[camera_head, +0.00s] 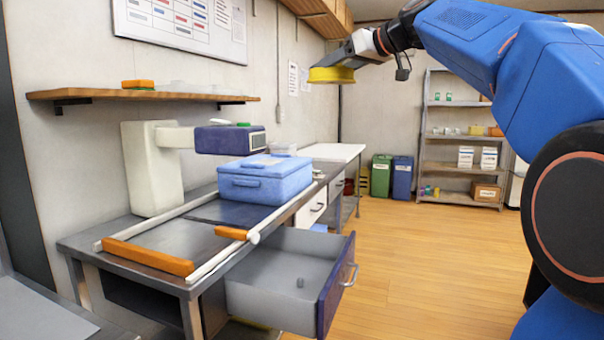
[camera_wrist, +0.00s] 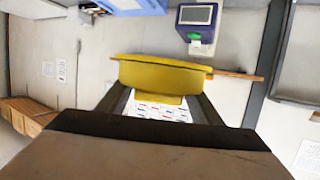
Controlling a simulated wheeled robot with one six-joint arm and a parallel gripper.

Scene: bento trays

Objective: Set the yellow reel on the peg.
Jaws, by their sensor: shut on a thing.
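The yellow reel (camera_head: 331,75) is held in the air, well above the bench and near the back wall. My gripper (camera_head: 352,62) is shut on it. In the wrist view the yellow reel (camera_wrist: 165,75) sits between the two dark fingers and hides their tips in part. The peg does not show in the wrist view.
The drawer's dark blue front (camera_head: 336,287) is pulled out from under the bench. A blue box (camera_head: 265,185) stands on the bench beside a device with a dark head (camera_head: 222,139). A wooden shelf (camera_head: 150,94) juts from the wall. The floor (camera_head: 440,260) at right is clear.

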